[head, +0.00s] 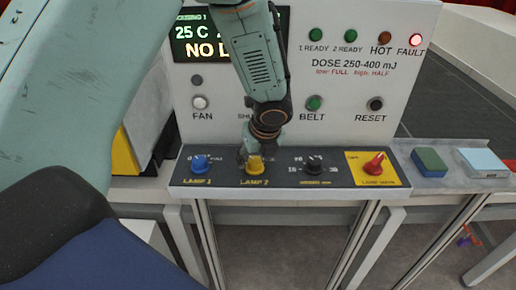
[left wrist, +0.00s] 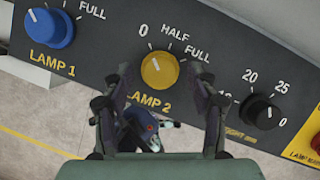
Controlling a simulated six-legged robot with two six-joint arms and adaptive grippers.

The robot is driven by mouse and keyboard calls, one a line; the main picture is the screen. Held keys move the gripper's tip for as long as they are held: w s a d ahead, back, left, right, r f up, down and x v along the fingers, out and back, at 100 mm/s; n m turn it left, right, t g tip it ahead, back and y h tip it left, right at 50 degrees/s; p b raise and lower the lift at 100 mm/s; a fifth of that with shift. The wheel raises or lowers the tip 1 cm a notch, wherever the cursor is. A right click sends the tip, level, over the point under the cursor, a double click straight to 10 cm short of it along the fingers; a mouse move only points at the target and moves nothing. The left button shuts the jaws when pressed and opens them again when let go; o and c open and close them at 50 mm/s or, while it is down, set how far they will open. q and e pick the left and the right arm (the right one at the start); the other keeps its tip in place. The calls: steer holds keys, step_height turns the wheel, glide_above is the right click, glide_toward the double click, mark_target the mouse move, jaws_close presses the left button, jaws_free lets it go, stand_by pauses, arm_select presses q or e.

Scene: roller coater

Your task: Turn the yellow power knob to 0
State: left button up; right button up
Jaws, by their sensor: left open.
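The yellow power knob (head: 254,165) sits on the dark sloped panel above the label LAMP 2. In the left wrist view the yellow knob (left wrist: 159,70) lies between the fingertips, with 0, HALF and FULL marked around its top. I cannot tell for sure which mark its pointer faces. My left gripper (head: 252,153) comes down from above and is at the knob. In the left wrist view the left gripper (left wrist: 161,82) is open, one finger on each side of the knob, with visible gaps. My right gripper is not in view.
A blue LAMP 1 knob (head: 200,163) is left of the yellow one. A black knob (head: 313,165) and a red switch (head: 374,164) on a yellow plate are to the right. The upright panel (head: 350,85) with lights and buttons stands close behind. The red FAULT light (head: 416,40) is lit.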

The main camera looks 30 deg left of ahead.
arm_select(q)
steer(key=v, duration=1.1)
steer(key=shift+d+r, duration=0.15)
steer(key=shift+r, duration=0.15)
steer(key=shift+s, duration=0.15)
steer(key=shift+f, duration=0.1)
steer(key=s+d+f+n+g+h, duration=0.1)
steer(key=s+d+f+n+h, duration=0.1)
steer(key=s+f+n, duration=0.6)
steer(key=s+d+f+n+g+h, duration=0.1)
steer(key=s+d+f+n+h, duration=0.15)
steer(key=f, duration=0.95)
steer(key=s+f+n, duration=0.4)
steer(key=s+n, duration=0.3)
steer(key=s, duration=0.2)
steer(key=s+f+n, duration=0.5)
steer(key=s+n, duration=0.3)
steer(key=s, duration=0.2)
step_height(320, 180, down, 20)
steer(key=b, duration=2)
steer(key=shift+w+a+g+y, duration=0.2)
steer(key=shift+w+g+y, duration=0.1)
steer(key=shift+y, duration=0.15)
